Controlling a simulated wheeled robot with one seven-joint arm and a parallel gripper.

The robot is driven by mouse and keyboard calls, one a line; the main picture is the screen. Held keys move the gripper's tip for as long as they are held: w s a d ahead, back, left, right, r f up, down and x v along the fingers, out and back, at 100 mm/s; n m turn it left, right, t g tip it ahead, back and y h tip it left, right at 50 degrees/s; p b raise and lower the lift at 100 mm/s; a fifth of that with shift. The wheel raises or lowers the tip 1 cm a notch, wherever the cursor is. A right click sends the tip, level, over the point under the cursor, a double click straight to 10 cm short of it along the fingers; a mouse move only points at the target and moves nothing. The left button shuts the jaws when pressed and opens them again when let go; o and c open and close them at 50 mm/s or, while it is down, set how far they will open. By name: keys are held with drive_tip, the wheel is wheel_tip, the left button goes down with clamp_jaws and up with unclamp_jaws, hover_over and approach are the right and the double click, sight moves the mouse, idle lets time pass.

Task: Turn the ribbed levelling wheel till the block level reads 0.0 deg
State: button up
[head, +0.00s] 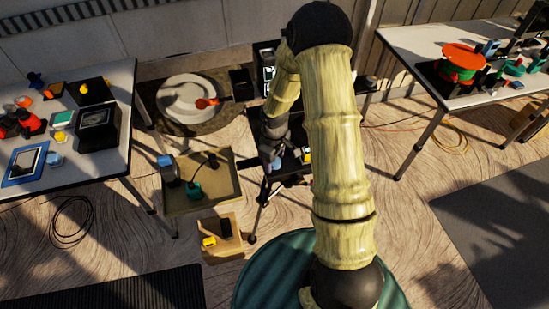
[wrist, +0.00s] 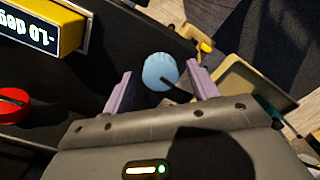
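The ribbed levelling wheel (wrist: 160,71) is light blue with a dark slot or pointer line. In the wrist view it sits between the two purple fingertips of my gripper (wrist: 161,77), which is open with a gap on each side of the wheel. The block level (wrist: 42,28) is yellow, at the upper left, and its display seems to read -1.0 deg. In the head view my gripper (head: 273,148) is over the cart, with the blue wheel (head: 277,163) just below it and the yellow level (head: 307,155) partly hidden behind my arm.
A red knob (wrist: 12,104) is on the dark cart top at the left of the wrist view. A tan tray table (head: 205,205) stands left of the cart. A cluttered white table (head: 95,150) is further left, another (head: 410,45) at the right. A cable coil (head: 70,222) lies on the floor.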

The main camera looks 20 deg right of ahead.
sight(275, 161)
wheel_tip(275, 161, up, 17)
drive_tip(key=shift+r, duration=0.2)
idle(0.5)
drive_tip(key=shift+s, duration=0.1)
idle(0.3)
drive_tip(key=s+r+m+t, duration=0.2)
drive_tip(key=s+m, duration=0.6)
drive_tip(key=s, duration=0.6)
drive_tip(key=shift+r+t, duration=0.3)
drive_tip(key=shift+r, duration=0.1)
idle(0.5)
